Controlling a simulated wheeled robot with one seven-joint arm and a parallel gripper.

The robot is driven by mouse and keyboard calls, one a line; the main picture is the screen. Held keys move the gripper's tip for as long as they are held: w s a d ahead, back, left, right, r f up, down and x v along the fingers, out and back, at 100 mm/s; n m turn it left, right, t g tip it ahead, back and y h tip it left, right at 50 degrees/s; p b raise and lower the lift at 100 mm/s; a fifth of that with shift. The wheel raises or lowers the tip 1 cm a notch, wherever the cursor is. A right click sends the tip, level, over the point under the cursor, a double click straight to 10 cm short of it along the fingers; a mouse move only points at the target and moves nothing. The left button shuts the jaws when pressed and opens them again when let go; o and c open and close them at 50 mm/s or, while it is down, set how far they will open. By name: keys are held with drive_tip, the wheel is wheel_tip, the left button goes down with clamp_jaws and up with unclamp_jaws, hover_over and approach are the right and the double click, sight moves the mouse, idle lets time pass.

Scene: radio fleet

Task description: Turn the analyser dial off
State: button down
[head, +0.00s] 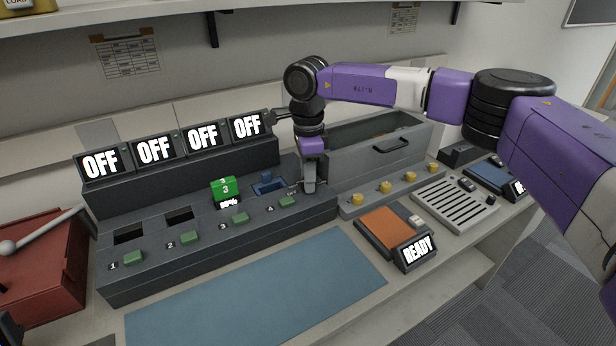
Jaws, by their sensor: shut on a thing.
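My gripper (309,186) points down at the right end of the dark charger console (200,250). Its fingers are shut on the analyser dial there. The fingers hide nearly all of the dial, so I cannot tell which way it points. A small pale label, too small to read, shows just left of the fingers. A blue cradle (268,184) sits in the console left of my gripper and looks empty.
A green block marked 3 (225,188) stands in the console's third slot. Several screens (247,125) behind read OFF. A grey bin (375,150) stands close right of my gripper. An orange pad (388,229) with a READY display lies in front. The blue mat (260,290) is clear.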

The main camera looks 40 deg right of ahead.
drive_tip(key=shift+r+n, duration=0.1)
drive_tip(key=shift+n, duration=0.7)
drive_tip(key=c, duration=1.1)
unclamp_jaws()
drive_tip(key=shift+o, duration=0.2)
wheel_tip(320, 180, up, 8)
drive_tip(key=shift+f, duration=0.15)
drive_tip(key=shift+w, duration=0.15)
